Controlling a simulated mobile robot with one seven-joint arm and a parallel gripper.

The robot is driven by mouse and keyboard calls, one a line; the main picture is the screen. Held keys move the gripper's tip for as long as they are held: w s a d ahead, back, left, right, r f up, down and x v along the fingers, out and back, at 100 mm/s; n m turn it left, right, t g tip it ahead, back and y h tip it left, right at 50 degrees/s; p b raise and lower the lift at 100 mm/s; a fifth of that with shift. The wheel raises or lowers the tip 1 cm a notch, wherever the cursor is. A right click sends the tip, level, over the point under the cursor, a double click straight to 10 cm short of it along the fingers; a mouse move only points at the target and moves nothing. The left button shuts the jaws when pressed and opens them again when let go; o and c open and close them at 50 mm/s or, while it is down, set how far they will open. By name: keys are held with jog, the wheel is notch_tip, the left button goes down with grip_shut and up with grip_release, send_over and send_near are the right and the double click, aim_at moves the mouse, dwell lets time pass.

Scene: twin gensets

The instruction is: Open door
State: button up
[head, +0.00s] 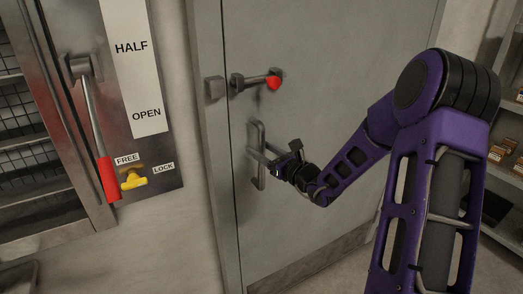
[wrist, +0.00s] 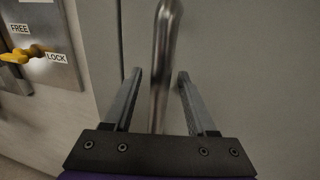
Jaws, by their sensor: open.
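A grey metal door (head: 330,60) fills the middle of the head view and looks shut in its frame. Its upright metal pull handle (head: 257,150) stands on the door's left side; in the wrist view the handle (wrist: 162,60) runs between my fingers. My gripper (head: 270,165) is open at the handle, with one finger on each side of it. In the wrist view my gripper (wrist: 160,85) shows gaps on both sides of the bar. Above the handle is a latch lever with a red knob (head: 274,82), lying level and pointing right.
Left of the door, a wall panel carries a red-handled lever (head: 108,178) hanging down, and a yellow knob (head: 132,178) between FREE and LOCK labels. A shelf (head: 508,160) with small boxes stands at the right.

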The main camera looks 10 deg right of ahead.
grip_shut()
dwell(1.3)
